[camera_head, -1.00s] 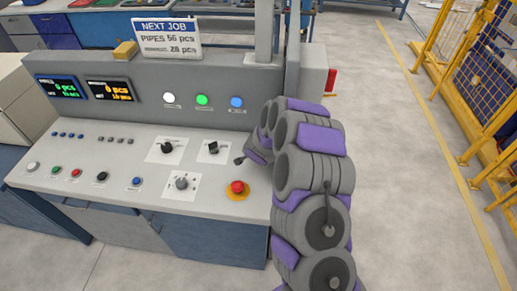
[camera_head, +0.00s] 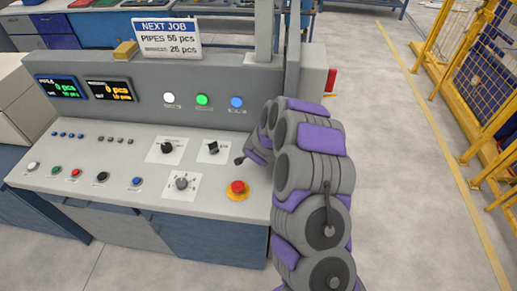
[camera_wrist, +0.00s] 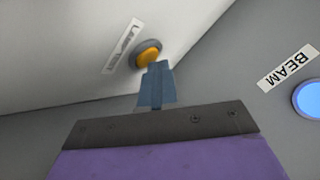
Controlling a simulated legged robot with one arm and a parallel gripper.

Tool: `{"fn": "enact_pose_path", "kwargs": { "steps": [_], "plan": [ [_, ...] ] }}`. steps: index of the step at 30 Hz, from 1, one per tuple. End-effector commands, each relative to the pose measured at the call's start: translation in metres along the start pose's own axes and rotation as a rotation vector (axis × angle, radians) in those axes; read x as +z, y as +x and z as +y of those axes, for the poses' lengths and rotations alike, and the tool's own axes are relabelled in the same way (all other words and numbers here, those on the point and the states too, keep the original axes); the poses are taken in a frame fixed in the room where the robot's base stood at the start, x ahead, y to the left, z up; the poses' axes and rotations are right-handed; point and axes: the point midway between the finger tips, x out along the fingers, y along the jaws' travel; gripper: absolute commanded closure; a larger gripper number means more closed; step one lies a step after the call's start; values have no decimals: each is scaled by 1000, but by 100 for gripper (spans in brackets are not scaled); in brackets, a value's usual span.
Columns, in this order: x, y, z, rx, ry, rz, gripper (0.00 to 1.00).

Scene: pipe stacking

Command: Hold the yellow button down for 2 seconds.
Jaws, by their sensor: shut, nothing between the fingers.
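The yellow button (camera_wrist: 150,55) is round, orange-yellow, in a grey ring on a light panel in the wrist view. My gripper (camera_wrist: 158,66) is shut and empty. Its blue-grey fingertips reach the near edge of the button and overlap it in the picture; I cannot tell whether they press it or how far down it is. In the head view my gripper (camera_head: 241,159) is low over the right part of the sloped console, mostly hidden by my arm. I cannot make out the yellow button there.
The console (camera_head: 120,150) carries small buttons, dark rotary knobs and a red mushroom button (camera_head: 237,187) on a yellow base. A blue round button or lamp (camera_wrist: 309,99) sits beside a "BEAM" label (camera_wrist: 288,68). Open floor (camera_head: 400,170) lies to the right, before a yellow fence (camera_head: 480,80).

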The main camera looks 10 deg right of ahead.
Motion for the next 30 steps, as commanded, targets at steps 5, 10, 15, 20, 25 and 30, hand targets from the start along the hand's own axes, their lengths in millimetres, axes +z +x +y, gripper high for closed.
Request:
{"fn": "enact_pose_path", "kwargs": {
  "steps": [5,10,15,20,25,30],
  "plan": [
    [0,0,0,1,0,-1,100],
    [0,0,0,1,0,-1,100],
    [0,0,0,1,0,-1,100],
    [-1,-2,-1,1,0,-1,100],
    [-6,-9,-6,1,0,-1,100],
    [-8,-12,-8,0,0,0,100]
  ]
}}
